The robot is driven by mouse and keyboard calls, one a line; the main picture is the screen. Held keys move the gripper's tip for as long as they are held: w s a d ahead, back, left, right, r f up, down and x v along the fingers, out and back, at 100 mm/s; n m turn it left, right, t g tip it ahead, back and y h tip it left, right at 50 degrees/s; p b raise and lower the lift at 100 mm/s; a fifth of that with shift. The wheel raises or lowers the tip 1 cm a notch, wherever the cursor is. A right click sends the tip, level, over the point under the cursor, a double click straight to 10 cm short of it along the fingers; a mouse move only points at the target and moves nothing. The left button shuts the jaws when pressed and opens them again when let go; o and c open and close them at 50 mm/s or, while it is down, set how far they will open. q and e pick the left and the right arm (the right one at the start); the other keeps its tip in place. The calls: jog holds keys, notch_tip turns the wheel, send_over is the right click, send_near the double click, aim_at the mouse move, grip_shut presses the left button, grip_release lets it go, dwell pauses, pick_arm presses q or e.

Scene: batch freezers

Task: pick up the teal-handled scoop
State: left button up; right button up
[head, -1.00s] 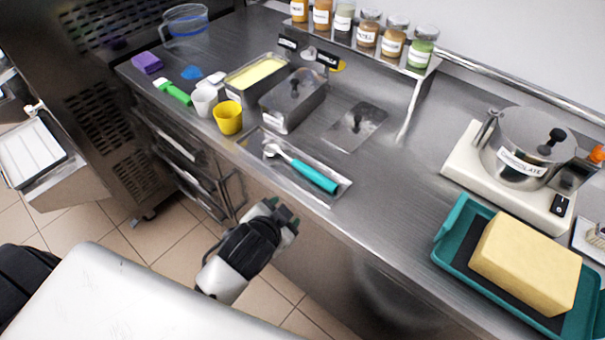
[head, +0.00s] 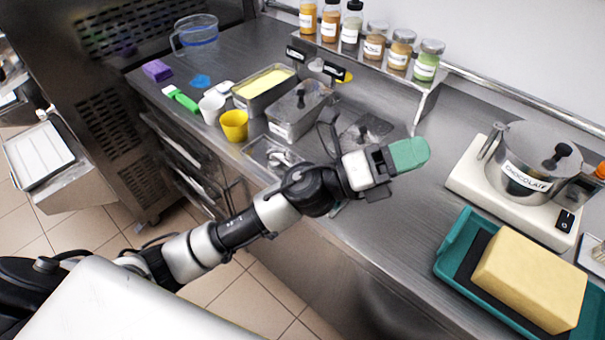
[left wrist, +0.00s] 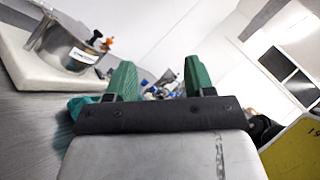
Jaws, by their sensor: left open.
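The scoop (head: 279,156) lies on a shallow metal tray (head: 252,151) at the counter's front edge. Only its metal head end shows in the head view; my left arm hides most of its teal handle. My left gripper (head: 409,154) is above the counter, to the right of the scoop, with green fingers pointing right. In the left wrist view the two green fingers (left wrist: 160,80) stand apart with nothing between them, and the scoop is not seen there. My right gripper is not in view.
A scale with a steel pot labelled chocolate (head: 527,160) stands at the right. A teal tray (head: 452,247) holds a yellow block (head: 530,275). Steel pans (head: 298,108), a yellow cup (head: 234,125) and a white cup (head: 211,108) stand behind and left of the scoop. A jar shelf (head: 372,62) runs along the back.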

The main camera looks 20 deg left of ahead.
pick_arm(q)
jog(key=s+d+f+m+g+y, duration=0.2)
jog(key=s+d+f+m+g, duration=0.1)
jog(key=m+g, duration=0.85)
jog(key=w+a+f+m+y, duration=0.2)
jog(key=a+f+m+y, duration=0.1)
jog(key=f+m+y, duration=0.35)
jog(key=w+a+m+t+y, duration=0.1)
jog(key=w+a+y, duration=0.2)
jog(key=a+y, duration=0.45)
jog(key=w+a+m+t+y, duration=0.15)
jog(key=w+a+y, duration=0.3)
jog(key=a, duration=0.55)
jog(key=shift+g, duration=0.5)
jog(key=f, duration=0.3)
jog(key=f+p, duration=0.1)
jog(key=f, duration=0.1)
jog(key=shift+s+d+f, duration=0.1)
jog(key=shift+s+d, duration=0.15)
jog(key=shift+s, duration=0.05)
jog(key=shift+f+p, duration=0.4)
jog(key=shift+f, duration=0.2)
jog(key=f, duration=0.1)
jog(key=f+p, duration=0.1)
jog(key=f, duration=0.1)
jog(key=shift+w+f, duration=0.3)
jog(key=shift+f, duration=0.4)
